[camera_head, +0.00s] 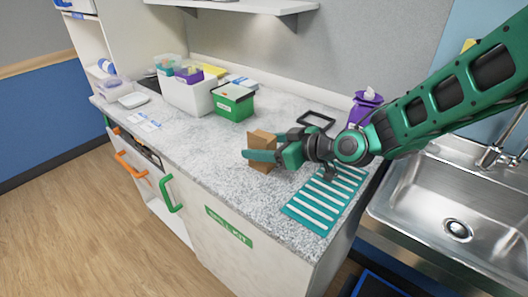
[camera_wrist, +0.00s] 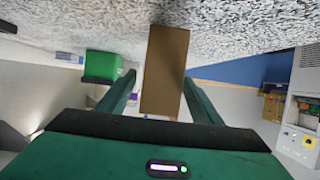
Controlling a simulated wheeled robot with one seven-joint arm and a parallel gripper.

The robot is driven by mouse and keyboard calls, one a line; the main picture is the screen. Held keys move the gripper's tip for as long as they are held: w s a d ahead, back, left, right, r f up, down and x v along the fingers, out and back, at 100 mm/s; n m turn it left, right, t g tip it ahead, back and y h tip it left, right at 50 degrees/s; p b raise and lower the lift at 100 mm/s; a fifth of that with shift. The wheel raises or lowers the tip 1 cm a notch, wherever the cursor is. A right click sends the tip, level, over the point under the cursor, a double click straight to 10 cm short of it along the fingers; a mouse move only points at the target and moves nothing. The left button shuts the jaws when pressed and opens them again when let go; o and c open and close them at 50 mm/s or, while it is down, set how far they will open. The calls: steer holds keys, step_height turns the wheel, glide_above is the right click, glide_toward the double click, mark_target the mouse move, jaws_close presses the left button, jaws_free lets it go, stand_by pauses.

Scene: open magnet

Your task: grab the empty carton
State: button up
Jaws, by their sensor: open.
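The carton is a small plain brown box (camera_head: 262,142) standing upright on the speckled counter near its front edge. Whether it is empty cannot be seen. My gripper (camera_head: 268,156) is low over the counter at the carton, and one green finger hides part of it in the head view. In the wrist view the carton (camera_wrist: 164,70) shows between the two spread fingers of my gripper (camera_wrist: 160,92). The fingers are open, with a visible gap on the left side; contact on the right cannot be told.
A green box (camera_head: 233,102) and a white bin (camera_head: 188,95) stand further back on the counter (camera_head: 215,155). A teal striped mat (camera_head: 325,197) lies right of the carton. A purple container (camera_head: 365,107) stands behind my arm. A sink (camera_head: 450,215) is at the right.

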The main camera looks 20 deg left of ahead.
steer(key=c, duration=1.1)
steer(key=shift+r, duration=0.15)
